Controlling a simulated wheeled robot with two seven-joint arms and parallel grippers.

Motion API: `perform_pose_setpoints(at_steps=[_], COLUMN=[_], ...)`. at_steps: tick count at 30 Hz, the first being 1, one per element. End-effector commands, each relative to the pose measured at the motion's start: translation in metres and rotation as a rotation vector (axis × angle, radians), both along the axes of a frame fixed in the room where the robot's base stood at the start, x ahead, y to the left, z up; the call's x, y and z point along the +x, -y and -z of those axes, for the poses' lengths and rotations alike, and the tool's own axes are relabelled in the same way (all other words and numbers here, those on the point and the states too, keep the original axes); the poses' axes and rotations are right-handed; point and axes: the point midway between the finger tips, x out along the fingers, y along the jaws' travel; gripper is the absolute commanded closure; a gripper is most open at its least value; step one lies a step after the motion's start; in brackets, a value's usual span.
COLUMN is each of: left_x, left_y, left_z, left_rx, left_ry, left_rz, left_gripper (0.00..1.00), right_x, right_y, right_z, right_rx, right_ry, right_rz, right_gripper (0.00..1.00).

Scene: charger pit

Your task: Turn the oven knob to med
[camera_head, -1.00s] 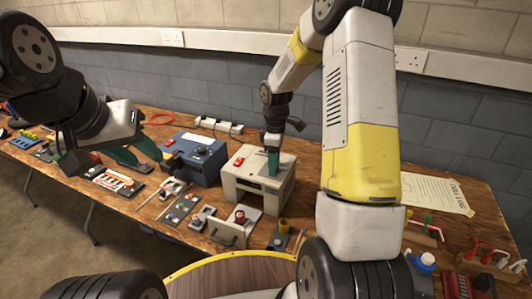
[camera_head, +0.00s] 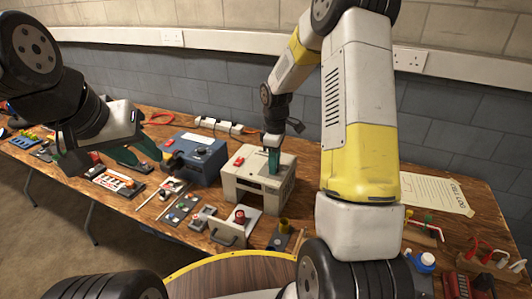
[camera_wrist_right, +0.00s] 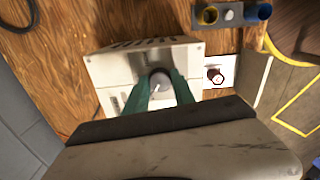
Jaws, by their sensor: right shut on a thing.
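The oven (camera_head: 284,183) is a small cream box with an open front, standing mid-table in the head view. A red button shows on its top. My right gripper (camera_head: 273,160) points down onto the oven's top. In the right wrist view its green fingers are shut on a round grey knob (camera_wrist_right: 160,83) on the oven (camera_wrist_right: 110,69). The fingers hide part of the knob and its surroundings, and I cannot read its setting. My left gripper (camera_head: 139,158) hangs at the left over the table, its green fingers apart and empty.
A blue box (camera_head: 206,165) with a dark knob stands left of the oven. Small panels crowd the left. A paper sheet (camera_head: 437,192) lies at right. A wall is behind.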

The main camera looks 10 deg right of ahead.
Motion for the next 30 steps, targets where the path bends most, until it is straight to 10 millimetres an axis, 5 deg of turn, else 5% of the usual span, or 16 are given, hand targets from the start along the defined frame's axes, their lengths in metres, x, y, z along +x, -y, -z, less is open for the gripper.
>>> perform_pose_setpoints(at_steps=[30], left_x=[0.0000], left_y=[0.0000], left_z=[0.0000], left_rx=[0.000], left_ry=[0.000], left_rz=[0.000], left_gripper=[0.64], right_x=[0.0001], right_y=[-0.0008], right_z=[-0.0011], right_rx=[0.000], right_ry=[0.003], right_rz=[0.835], right_gripper=[1.00])
